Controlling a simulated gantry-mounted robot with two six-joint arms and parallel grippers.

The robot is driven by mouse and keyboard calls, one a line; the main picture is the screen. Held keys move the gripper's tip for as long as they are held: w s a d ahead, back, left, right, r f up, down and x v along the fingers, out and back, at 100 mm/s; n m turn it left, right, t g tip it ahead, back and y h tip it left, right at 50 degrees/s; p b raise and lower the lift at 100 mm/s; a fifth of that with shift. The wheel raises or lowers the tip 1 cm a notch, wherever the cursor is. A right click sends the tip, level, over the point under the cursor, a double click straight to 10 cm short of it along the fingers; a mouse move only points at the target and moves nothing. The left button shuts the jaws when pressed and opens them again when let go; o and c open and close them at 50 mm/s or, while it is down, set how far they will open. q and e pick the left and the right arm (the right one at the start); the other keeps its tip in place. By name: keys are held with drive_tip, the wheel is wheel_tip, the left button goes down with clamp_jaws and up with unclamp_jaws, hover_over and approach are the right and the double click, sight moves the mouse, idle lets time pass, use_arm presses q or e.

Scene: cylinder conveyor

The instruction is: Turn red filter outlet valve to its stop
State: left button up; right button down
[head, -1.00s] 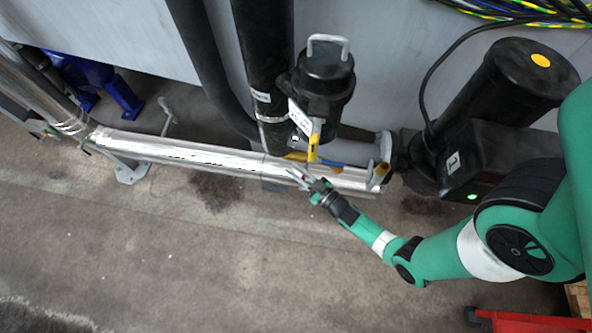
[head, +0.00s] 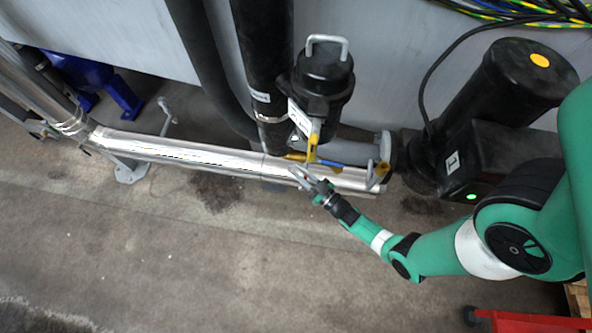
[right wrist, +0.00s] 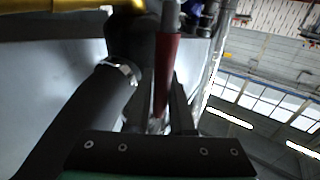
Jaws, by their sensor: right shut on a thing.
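The red valve handle (right wrist: 167,75) stands between the fingers of my right gripper in the right wrist view. It is a tapered red lever with a grey end at the top of that picture. My right gripper (right wrist: 167,112) is shut on it. In the head view my right gripper (head: 301,175) is at the front of the silver pipe, below the black filter housing (head: 323,85). Only a small speck of red shows there, and the fingers hide most of the handle. The valve body is not clear in either view. My left gripper is not in view.
Yellow handles (head: 312,150) and a blue one lie close above the gripper. A silver pipe (head: 190,152) runs left, and a black pump (head: 500,95) with a green light stands right. The floor in front is clear. A red cart (head: 530,322) is at the lower right.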

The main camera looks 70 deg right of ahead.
drive_tip(key=shift+s+d+m+t+h, duration=0.1)
drive_tip(key=shift+s+m+t+h, duration=0.2)
drive_tip(key=shift+s+m+t, duration=0.45)
drive_tip(key=c, duration=0.8)
unclamp_jaws()
drive_tip(key=shift+r, duration=0.1)
drive_tip(key=shift+v, duration=5.85)
